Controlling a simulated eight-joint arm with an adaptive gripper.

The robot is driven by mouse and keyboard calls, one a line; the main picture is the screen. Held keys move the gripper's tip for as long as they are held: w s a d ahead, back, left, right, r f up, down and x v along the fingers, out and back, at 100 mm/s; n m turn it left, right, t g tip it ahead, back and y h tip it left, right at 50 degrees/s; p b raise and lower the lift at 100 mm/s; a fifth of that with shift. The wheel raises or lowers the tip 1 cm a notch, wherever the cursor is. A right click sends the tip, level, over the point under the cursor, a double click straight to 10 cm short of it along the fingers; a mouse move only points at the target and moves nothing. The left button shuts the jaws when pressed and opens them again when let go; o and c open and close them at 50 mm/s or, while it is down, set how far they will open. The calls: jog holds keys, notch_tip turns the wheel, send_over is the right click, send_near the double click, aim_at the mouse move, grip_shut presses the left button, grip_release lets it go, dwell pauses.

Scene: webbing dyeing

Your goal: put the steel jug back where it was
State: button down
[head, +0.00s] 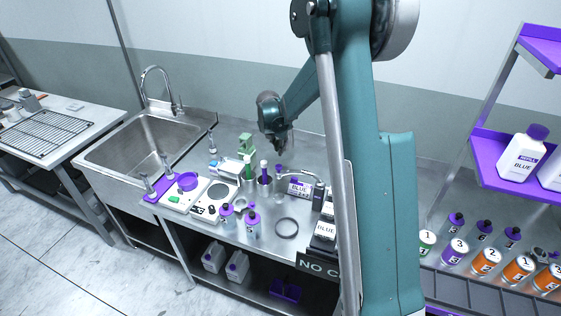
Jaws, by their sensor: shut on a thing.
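My gripper (281,143) is at the end of the arm, high over the back of the steel bench, pointing down. It is shut on a small grey metallic shape, which I take to be the steel jug; the jaws and the jug's outline are too small and dark to make out. The held thing appears clear of the bench, above the cluster of bottles and holders. A dark ring (286,228) lies flat on the bench, with nothing standing in it.
A sink (150,140) with a tap is at the left. Purple-capped bottles (253,222), a white scale (213,202), a purple tray (157,192) and a green stand (247,146) crowd the bench. A shelf rack (495,150) is farther right.

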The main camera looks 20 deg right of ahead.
jog(key=shift+f, duration=2.1)
jog(key=shift+f, duration=1.85)
jog(key=shift+f+b, duration=0.15)
jog(key=shift+b, duration=0.2)
jog(key=c, duration=2.5)
grip_release()
jog(key=shift+r, duration=0.25)
jog(key=shift+p+v, duration=0.45)
jog(key=shift+v, duration=5.45)
